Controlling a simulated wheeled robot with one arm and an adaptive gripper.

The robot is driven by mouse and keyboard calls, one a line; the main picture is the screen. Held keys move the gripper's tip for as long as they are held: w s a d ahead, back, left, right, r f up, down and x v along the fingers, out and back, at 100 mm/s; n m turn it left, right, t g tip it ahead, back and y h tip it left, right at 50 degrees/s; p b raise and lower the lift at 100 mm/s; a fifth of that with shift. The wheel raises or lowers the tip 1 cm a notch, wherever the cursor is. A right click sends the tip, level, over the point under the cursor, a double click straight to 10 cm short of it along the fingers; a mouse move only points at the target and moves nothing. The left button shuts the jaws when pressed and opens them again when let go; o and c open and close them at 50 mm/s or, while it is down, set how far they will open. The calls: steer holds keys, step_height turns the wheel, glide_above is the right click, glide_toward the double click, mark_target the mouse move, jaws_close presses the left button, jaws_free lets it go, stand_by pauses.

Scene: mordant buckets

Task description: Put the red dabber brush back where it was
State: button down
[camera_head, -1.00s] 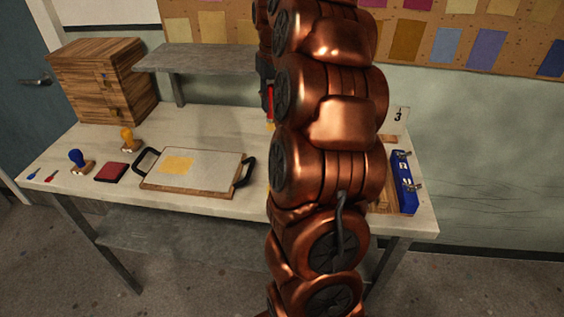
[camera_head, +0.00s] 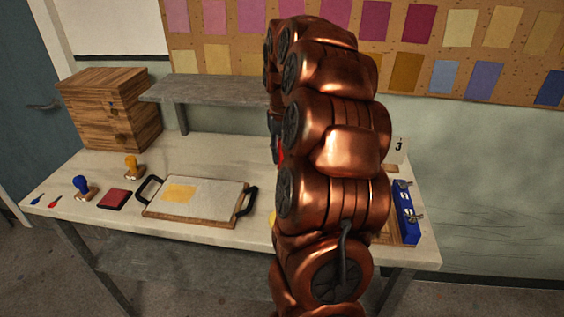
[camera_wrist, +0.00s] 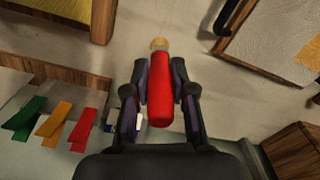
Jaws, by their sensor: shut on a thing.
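The red dabber brush (camera_wrist: 161,90) has a red handle and a pale tan tip. It lies between the fingers of my gripper (camera_wrist: 160,67) in the wrist view, and my gripper is shut on it. The tip points away from the palm, with the bench top beyond it. In the head view only a sliver of red (camera_head: 281,152) shows beside my arm, which hides my gripper and most of the brush. The place where the brush was kept cannot be told from these frames.
A tray with black handles (camera_head: 153,213) and a pale sheet stands mid-bench. Left are stamps (camera_head: 82,188), a red pad (camera_head: 114,199) and a wooden cabinet (camera_head: 110,105). A grey shelf (camera_head: 205,90) stands behind. A wooden rack with coloured clips (camera_wrist: 28,118) shows in the wrist view.

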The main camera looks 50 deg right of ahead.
steer(key=shift+f+p, duration=0.35)
steer(key=shift+f, duration=1.25)
steer(key=shift+f, duration=0.1)
steer(key=shift+f, duration=0.1)
steer(key=c, duration=1)
jaws_free()
steer(key=shift+o, duration=0.2)
steer(key=shift+r, duration=0.2)
steer(key=shift+r+b, duration=1.1)
steer(key=shift+r, duration=4.9)
